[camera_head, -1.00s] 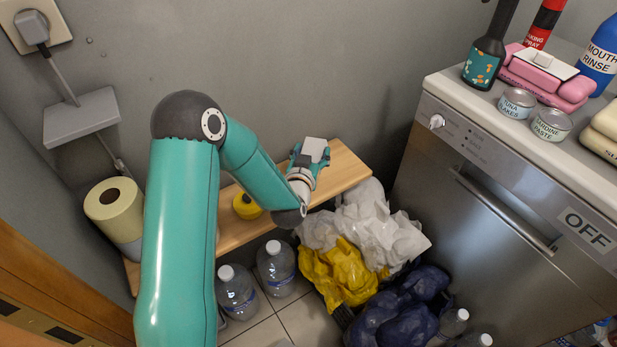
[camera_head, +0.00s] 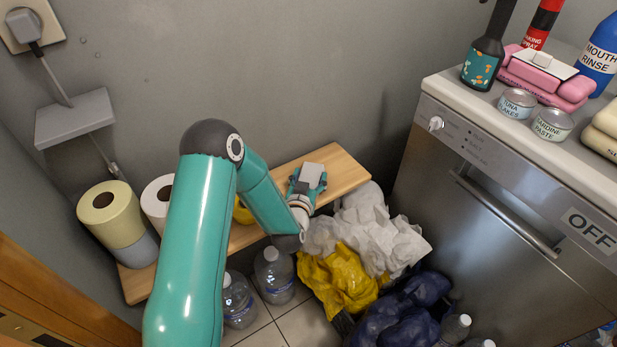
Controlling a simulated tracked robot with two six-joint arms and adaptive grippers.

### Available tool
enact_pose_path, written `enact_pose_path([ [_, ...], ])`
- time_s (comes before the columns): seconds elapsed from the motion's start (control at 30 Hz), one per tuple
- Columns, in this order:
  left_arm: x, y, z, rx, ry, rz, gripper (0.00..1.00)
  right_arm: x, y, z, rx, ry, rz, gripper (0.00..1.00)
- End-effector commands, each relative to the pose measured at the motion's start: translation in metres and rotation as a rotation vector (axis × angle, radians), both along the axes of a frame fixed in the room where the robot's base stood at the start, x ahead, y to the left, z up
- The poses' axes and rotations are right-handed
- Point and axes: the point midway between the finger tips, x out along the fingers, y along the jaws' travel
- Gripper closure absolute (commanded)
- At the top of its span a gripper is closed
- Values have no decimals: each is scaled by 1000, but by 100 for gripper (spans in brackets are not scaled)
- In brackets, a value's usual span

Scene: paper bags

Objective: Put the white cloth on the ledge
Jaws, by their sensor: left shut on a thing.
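The wooden ledge (camera_head: 343,172) runs along the back wall. My left gripper (camera_head: 308,185) is over its right part, near the front edge. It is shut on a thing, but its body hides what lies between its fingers. A small light-grey block shows at its far end; I cannot tell whether it is part of the gripper. A crumpled white heap (camera_head: 385,240) lies just right of and below the gripper, beside the ledge; I cannot tell whether it is the white cloth or bags. My right gripper is not in view.
A yellow roll (camera_head: 112,209) and a white roll (camera_head: 156,200) stand on the ledge's left. A steel appliance (camera_head: 480,220) blocks the right.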

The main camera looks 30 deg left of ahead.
Motion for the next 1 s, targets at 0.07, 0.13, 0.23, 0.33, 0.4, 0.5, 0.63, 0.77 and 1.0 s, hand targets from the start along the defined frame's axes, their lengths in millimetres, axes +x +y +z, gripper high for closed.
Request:
enact_pose_path([
  [0.07, 0, 0, -2, 0, 0, 0, 30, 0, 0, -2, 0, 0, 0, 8],
  [0.13, 0, 0, -1, 0, 1, 0, 19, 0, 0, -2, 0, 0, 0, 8],
  [0.23, 0, 0, -1, -1, 1, -1, 2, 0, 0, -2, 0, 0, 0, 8],
  [0.33, 0, 0, -1, -1, 1, -1, 1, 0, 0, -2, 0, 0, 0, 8],
  [0.4, 0, 0, -1, 0, 1, -1, 1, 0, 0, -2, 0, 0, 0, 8],
  [0.5, 0, 0, -1, -1, 1, -1, 1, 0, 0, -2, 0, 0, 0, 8],
  [0.63, 0, -1, 0, 0, 1, -1, 1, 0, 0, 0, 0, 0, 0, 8],
  [0.77, -7, -4, 2, -1, 3, -2, 1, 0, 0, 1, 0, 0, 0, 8],
  [1.0, -46, -19, 10, 0, 4, -2, 1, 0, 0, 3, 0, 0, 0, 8],
])
